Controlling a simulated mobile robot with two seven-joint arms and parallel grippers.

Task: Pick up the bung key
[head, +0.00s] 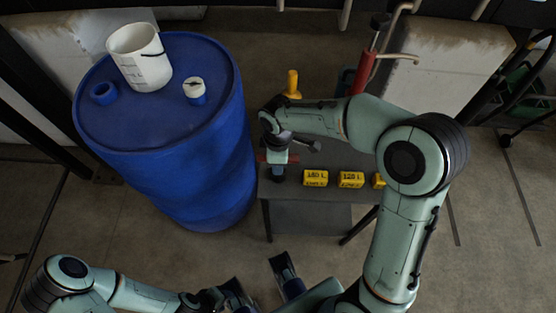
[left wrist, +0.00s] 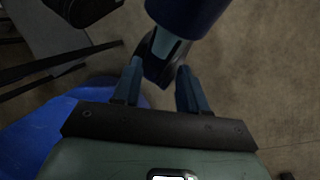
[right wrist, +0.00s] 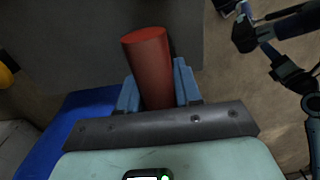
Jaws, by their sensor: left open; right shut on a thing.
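The bung key (head: 293,158) shows as a red bar at the grey bench, crossing my right gripper (head: 278,168). In the right wrist view its thick red round handle (right wrist: 148,62) stands between the two blue fingers of my right gripper (right wrist: 160,88), which is shut on it. The rest of the key is hidden by the gripper. My left gripper (head: 236,296) is low in the head view, apart from the key. In the left wrist view my left gripper (left wrist: 157,85) is open, with its fingers apart and nothing held between them.
A blue drum (head: 190,150) stands left of the bench (head: 310,215), with a white bucket (head: 140,57) and a white-topped cap (head: 195,88) on it. Yellow marked blocks (head: 315,178) sit along the bench. A yellow handle (head: 292,84) stands behind my right arm.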

